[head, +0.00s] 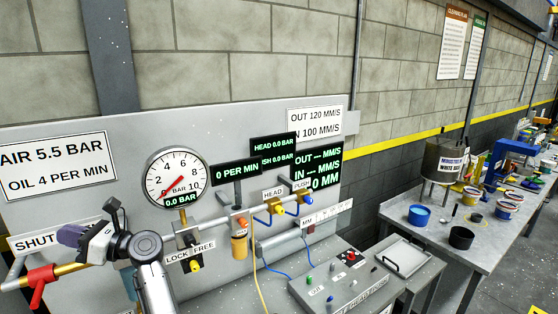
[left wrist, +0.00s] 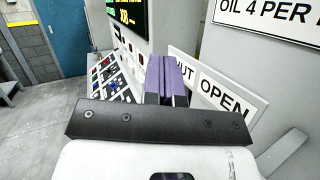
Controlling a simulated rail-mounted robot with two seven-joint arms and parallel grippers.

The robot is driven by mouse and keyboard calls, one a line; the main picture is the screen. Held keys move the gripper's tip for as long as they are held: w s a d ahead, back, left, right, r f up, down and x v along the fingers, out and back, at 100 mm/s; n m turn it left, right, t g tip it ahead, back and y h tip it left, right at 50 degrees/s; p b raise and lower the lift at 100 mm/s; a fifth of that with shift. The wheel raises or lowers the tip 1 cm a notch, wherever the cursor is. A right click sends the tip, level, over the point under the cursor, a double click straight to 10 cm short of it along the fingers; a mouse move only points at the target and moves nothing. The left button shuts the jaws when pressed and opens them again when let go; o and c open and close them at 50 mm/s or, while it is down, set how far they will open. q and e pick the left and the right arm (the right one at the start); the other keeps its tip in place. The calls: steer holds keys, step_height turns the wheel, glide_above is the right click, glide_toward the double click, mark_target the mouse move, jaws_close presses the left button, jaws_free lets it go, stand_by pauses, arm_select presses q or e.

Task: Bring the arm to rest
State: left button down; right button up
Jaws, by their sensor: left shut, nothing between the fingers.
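My left gripper (head: 72,236) is at the lower left of the head view, in front of the grey panel (head: 240,125). Its purple fingers are shut together with nothing between them; they also show in the left wrist view (left wrist: 167,80). It is above the red valve handle (head: 40,284) on the brass pipe and appears apart from it. The gripper and wrist partly cover the shut/open sign (head: 35,241), whose open half shows in the left wrist view (left wrist: 225,96). My right gripper is in neither view.
A round gauge (head: 180,174) reading 0.0 bar is right of my wrist. Valves, hoses and a lock/free label (head: 190,254) stick out nearby. A control box (head: 350,280) stands in front. A bench (head: 415,240) with pots and pails is at the right.

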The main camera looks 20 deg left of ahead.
arm_select(q)
steer(key=w+d+f+m+t, duration=0.2)
steer(key=w+d+m+t, duration=0.3)
steer(key=m+t, duration=1)
steer(key=w+d+f+m+t, duration=0.2)
steer(key=d+m+t, duration=0.4)
steer(key=m+t, duration=0.9)
steer(key=s+d+f+m+g+h, duration=0.1)
steer(key=d+f+m+h, duration=1.4)
steer(key=f+m+h, duration=0.4)
steer(key=s+d+f+m+g, duration=0.6)
steer(key=s+d+f+g, duration=0.1)
steer(key=s+f, duration=0.45)
steer(key=s+d+f+m+g, duration=0.2)
steer(key=s+f+g, duration=0.2)
steer(key=s, duration=0.6)
steer(key=s+d+f+m+g, duration=0.25)
steer(key=s+f+g, duration=0.2)
steer(key=s, duration=0.45)
step_height(320, 180, up, 20)
steer(key=p, duration=1.9)
steer(key=shift+w+a, duration=0.3)
steer(key=shift+w, duration=0.05)
